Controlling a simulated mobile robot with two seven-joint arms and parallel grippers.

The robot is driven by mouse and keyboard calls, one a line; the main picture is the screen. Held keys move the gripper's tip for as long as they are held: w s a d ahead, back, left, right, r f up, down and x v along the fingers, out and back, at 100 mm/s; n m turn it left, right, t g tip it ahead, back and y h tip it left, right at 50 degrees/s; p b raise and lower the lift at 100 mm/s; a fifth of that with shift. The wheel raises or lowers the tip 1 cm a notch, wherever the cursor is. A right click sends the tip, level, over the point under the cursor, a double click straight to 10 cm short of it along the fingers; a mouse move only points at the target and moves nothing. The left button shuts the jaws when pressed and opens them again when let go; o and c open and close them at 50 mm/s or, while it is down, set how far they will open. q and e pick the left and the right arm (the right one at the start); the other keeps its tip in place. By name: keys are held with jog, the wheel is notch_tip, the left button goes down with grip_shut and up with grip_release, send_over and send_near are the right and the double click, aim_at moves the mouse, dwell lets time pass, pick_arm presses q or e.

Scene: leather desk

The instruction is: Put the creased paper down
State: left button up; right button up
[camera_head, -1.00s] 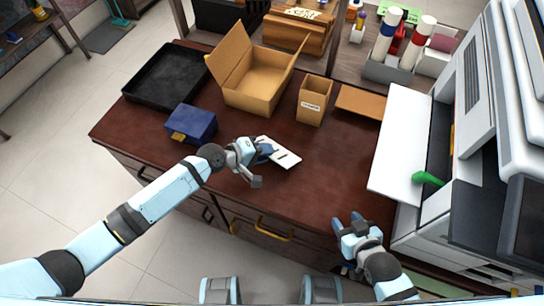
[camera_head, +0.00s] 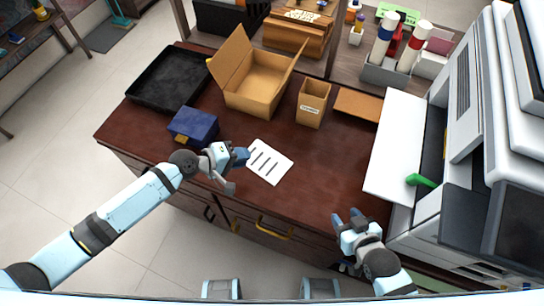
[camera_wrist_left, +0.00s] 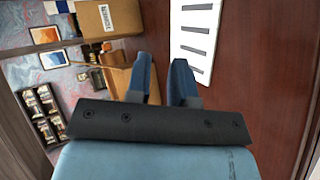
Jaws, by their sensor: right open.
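The creased paper (camera_head: 268,162) is a white sheet with several dark bars across it. It lies on the dark red-brown desk (camera_head: 315,180), right of my left gripper (camera_head: 243,156). In the left wrist view the paper (camera_wrist_left: 196,38) shows beyond and to the right of the fingers, outside the gap between them. My left gripper (camera_wrist_left: 164,80) has its fingers apart with nothing between them. In the head view its tip is close to the paper's left edge; I cannot tell whether they touch. My right gripper (camera_head: 347,220) is open and empty near the desk's front edge.
A blue box (camera_head: 193,125) sits just behind my left gripper. A black tray (camera_head: 135,89), an open cardboard box (camera_head: 252,92) and a small carton (camera_head: 312,103) stand further back. A white printer (camera_head: 430,220) with an open panel bounds the right side. The desk between is clear.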

pick_arm(q)
jog(key=shift+r, duration=0.1)
notch_tip(320, 180, up, 8)
jog(key=s+a+f+p, duration=0.1)
jog(key=a+p, duration=0.1)
jog(key=p, duration=0.5)
jog(key=s+a+f+m+t+y, duration=0.2)
jog(key=s+a+m+y, duration=0.2)
jog(key=s, duration=0.4)
jog(key=s+a+f+m+t+y, duration=0.2)
jog(key=s+a+m+t+y, duration=0.1)
jog(key=s, duration=0.4)
jog(key=a+m+y, duration=0.1)
jog(key=a, duration=0.1)
jog(key=shift+s+a+f+t+b, duration=0.2)
jog(key=shift+s+a+t+b, duration=0.1)
jog(key=shift+s+b, duration=0.1)
pick_arm(e)
jog(key=r, duration=0.5)
jog(key=shift+s+d+r, duration=0.1)
jog(key=shift+d+r, duration=0.25)
jog(key=shift+d, duration=0.05)
jog(key=shift+d, duration=0.1)
